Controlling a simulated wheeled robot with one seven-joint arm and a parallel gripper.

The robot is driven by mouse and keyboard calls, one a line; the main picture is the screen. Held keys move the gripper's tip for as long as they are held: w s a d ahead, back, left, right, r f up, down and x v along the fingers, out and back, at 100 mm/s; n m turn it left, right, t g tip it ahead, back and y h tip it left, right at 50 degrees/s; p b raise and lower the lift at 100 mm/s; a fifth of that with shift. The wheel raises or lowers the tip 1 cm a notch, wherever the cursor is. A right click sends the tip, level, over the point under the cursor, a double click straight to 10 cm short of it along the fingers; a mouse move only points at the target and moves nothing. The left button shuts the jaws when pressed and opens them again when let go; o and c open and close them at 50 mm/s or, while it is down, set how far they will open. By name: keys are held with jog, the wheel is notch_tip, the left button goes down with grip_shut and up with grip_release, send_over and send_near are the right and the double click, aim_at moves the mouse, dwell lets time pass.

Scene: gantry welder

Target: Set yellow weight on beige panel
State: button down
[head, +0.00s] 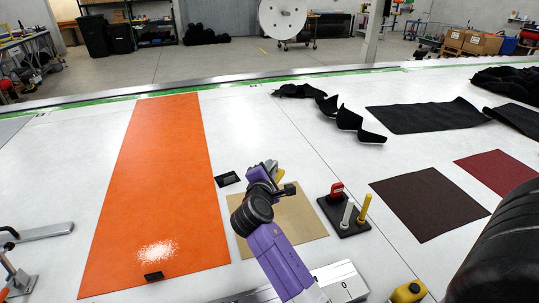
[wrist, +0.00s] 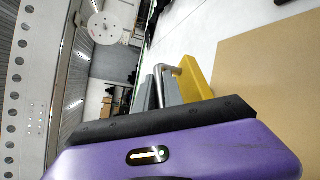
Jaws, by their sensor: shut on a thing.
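The beige panel (head: 308,222) lies flat on the white table in the middle of the head view, partly covered by my arm. It also shows at the right of the wrist view (wrist: 275,75). In the wrist view the yellow weight (wrist: 196,78) shows beside the grey fingers. I cannot tell whether the weight touches the panel.
A black stand (head: 345,224) with red, white and yellow upright pieces is right of the panel. An orange sheet (head: 160,180) lies left, with a small black piece (head: 227,179) between. Dark brown (head: 428,203) and red (head: 497,172) panels lie right. Another yellow object (head: 408,292) is at front right.

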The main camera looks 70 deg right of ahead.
jog(key=shift+f, duration=3.9)
jog(key=shift+f, duration=0.15)
jog(key=c, duration=1.5)
grip_release()
jog(key=shift+f, duration=0.15)
jog(key=shift+o, duration=0.2)
jog(key=b+v, duration=0.2)
jog(key=v, duration=1)
